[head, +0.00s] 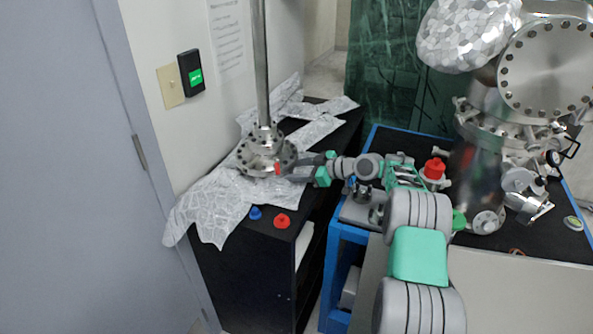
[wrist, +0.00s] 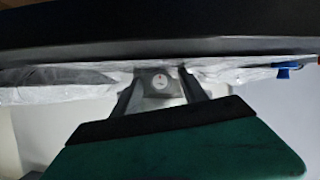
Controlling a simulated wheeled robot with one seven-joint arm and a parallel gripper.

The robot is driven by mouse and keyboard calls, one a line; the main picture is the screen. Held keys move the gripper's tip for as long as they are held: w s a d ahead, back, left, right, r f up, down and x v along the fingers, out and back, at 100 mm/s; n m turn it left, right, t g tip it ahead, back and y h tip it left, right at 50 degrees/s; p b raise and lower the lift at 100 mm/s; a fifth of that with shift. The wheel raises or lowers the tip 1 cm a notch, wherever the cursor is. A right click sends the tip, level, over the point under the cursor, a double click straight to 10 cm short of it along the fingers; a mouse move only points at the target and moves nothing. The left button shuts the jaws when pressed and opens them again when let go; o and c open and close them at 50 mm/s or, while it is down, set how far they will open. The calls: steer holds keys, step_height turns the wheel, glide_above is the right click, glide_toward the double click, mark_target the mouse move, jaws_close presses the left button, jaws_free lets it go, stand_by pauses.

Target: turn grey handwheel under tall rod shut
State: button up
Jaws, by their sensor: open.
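The tall metal rod (head: 262,60) stands upright on a round bolted flange base (head: 262,150) on the black cabinet. My gripper (head: 288,171) reaches in from the right, its fingertips close beside the base. A small red spot shows at the fingertips. I cannot clearly make out the grey handwheel in the head view; the fingers may cover it. In the wrist view my gripper (wrist: 162,88) is open, with a finger on each side of a grey block with a pale round face (wrist: 160,82). I cannot tell whether this is the handwheel or whether the fingers touch it.
Crumpled foil (head: 215,205) lies around the base. A blue knob (head: 255,213) and a red knob (head: 282,221) sit on the black cabinet top (head: 255,240). A steel vacuum chamber (head: 480,160) and a red-capped part (head: 434,170) stand on the blue-framed table at right.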

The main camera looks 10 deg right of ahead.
jaws_close()
stand_by(0.3)
steer(key=shift+r, duration=0.1)
steer(key=shift+w+d+m+g+p, duration=0.1)
steer(key=shift+m+g+p, duration=0.2)
steer(key=shift+m+p, duration=0.35)
steer(key=shift+m+g+y+p, duration=0.3)
steer(key=shift+m+y+p, duration=0.1)
steer(key=shift+m, duration=0.05)
jaws_free()
